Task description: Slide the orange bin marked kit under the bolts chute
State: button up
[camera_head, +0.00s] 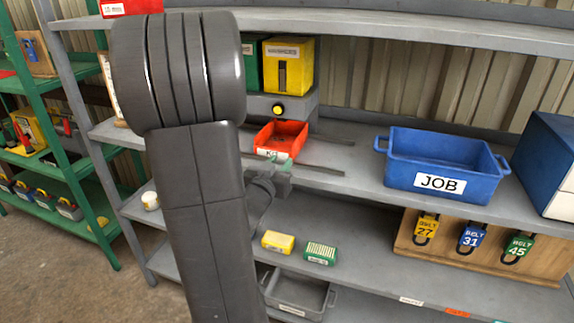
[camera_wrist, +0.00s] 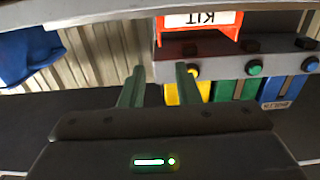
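The orange bin (camera_head: 283,137) has a white KIT label and stands on the middle shelf, in front of the dispenser base and by the yellow chute (camera_head: 288,66). In the wrist view the bin (camera_wrist: 200,22) appears upside down at the top. There, yellow (camera_wrist: 187,92), green (camera_wrist: 237,90) and blue (camera_wrist: 284,92) chutes stand in a row. Small lettering on the blue one cannot be read surely; in the head view my arm hides that one. My gripper (camera_wrist: 160,70) is open and empty, its fingers apart, near the bin's front in the head view (camera_head: 281,172).
A blue JOB tote (camera_head: 440,163) stands on the same shelf to the right. The upper shelf (camera_head: 400,25) overhangs the chutes.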

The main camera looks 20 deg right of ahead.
aim_at(296, 140)
jog(key=p+x, duration=0.2)
jog(key=x, duration=1.1)
jog(key=shift+w+d+p, duration=0.3)
jog(key=shift+c, duration=0.4)
grip_shut()
